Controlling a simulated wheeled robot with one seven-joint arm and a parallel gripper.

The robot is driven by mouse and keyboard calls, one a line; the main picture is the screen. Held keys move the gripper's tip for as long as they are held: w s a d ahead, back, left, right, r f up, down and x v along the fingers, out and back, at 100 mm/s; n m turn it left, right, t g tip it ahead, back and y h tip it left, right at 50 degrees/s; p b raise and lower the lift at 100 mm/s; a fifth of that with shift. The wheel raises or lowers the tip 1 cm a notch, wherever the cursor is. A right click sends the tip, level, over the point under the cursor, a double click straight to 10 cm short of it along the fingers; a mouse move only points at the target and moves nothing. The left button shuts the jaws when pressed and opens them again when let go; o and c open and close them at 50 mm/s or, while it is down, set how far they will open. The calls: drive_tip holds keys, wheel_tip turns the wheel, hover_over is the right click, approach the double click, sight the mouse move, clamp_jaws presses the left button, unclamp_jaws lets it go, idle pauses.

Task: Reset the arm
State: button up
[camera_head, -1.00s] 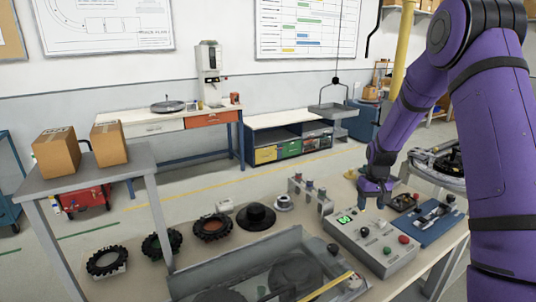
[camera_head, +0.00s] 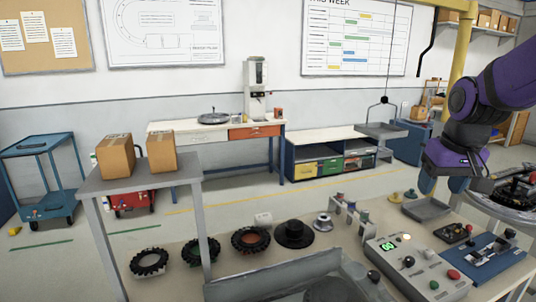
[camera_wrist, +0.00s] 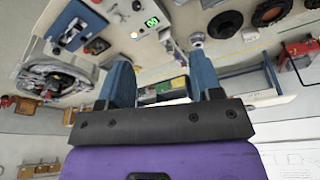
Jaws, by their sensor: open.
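My gripper (camera_head: 442,186), with blue fingers under a purple wrist, hangs in the air at the right in the head view, above the back right part of the workbench. It shows from close up in the wrist view (camera_wrist: 162,72), with its two blue fingers wide apart and nothing between them. My purple arm comes in from the right edge. Below and in front of the gripper is a grey control box (camera_head: 415,272) with a green display, knobs and a red button. It is apart from the gripper.
A grey tray (camera_head: 428,209) and a blue panel (camera_head: 488,258) lie on the bench near my gripper. Black tyres (camera_head: 250,240) and a black hub (camera_head: 294,234) sit further left. A grey stand (camera_head: 130,182) with two boxes rises at left. The air left of my gripper looks clear.

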drive_tip(key=s+a+r+t, duration=0.1)
drive_tip(key=s+a+r, duration=0.1)
drive_tip(key=s, duration=0.7)
drive_tip(key=s+a+r+t, duration=0.1)
drive_tip(key=s+a+r, duration=0.1)
drive_tip(key=s, duration=0.7)
drive_tip(key=shift+a+r+n, duration=0.2)
drive_tip(key=shift+a+n, duration=0.05)
drive_tip(key=shift+n, duration=0.05)
idle(0.7)
